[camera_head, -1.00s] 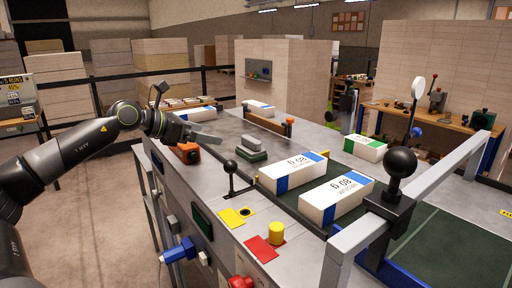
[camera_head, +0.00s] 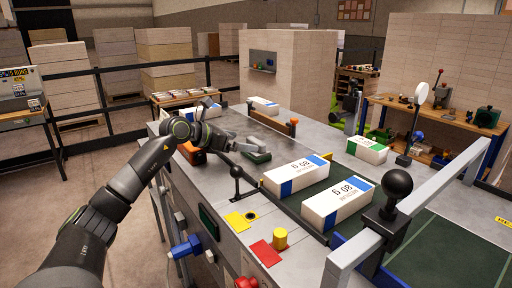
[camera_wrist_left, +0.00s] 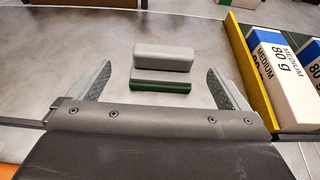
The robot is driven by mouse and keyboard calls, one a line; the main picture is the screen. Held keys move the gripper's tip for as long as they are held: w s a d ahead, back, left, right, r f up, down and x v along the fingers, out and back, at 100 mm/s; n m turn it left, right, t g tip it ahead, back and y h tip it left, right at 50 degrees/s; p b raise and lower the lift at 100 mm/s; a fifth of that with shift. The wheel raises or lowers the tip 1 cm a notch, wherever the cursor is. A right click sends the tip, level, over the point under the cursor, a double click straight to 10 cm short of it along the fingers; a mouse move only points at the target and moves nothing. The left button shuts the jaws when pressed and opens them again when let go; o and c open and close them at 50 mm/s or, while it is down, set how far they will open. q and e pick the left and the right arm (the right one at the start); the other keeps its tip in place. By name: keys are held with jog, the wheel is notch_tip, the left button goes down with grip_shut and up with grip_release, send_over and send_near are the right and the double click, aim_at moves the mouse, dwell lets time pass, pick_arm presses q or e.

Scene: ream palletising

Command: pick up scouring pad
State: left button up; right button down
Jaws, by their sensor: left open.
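The scouring pad (camera_head: 258,157) is a green block with a grey upper part. It lies on the grey metal table, and in the head view my left gripper partly covers it. In the left wrist view the pad (camera_wrist_left: 161,67) sits ahead of my left gripper, between the lines of its two fingers. The left gripper (camera_head: 240,146) is open and empty, close to the pad, with a finger showing on either side. No contact between the fingers and the pad is visible. My right gripper is not in view.
White and blue paper reams (camera_head: 297,174) lie right of the pad, beside a yellow-edged guide (camera_wrist_left: 250,75). An orange block (camera_head: 192,154) is near my left wrist. A lever with a black ball (camera_head: 236,171) stands in front of the pad. The table behind the pad is fairly clear.

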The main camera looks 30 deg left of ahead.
aim_at(254, 140)
pick_arm(q)
jog(key=shift+w+d+f, duration=0.15)
jog(key=shift+w+d, duration=0.05)
jog(key=shift+w, duration=0.25)
jog(key=shift+w+d+p, duration=0.3)
jog(key=shift+w+p, duration=0.15)
jog(key=shift+p, duration=0.05)
jog(key=p+x, duration=0.1)
jog(key=x, duration=0.2)
jog(key=shift+w+d+r+p, duration=0.1)
jog(key=shift+d+r+p, duration=0.1)
jog(key=shift+r+p, duration=0.15)
jog(key=shift+w+d+f, duration=0.2)
jog(key=shift+w+f, duration=0.2)
jog(key=shift+w, duration=0.1)
jog(key=shift+c, duration=0.2)
jog(key=c, duration=1)
jog(key=shift+c, duration=0.2)
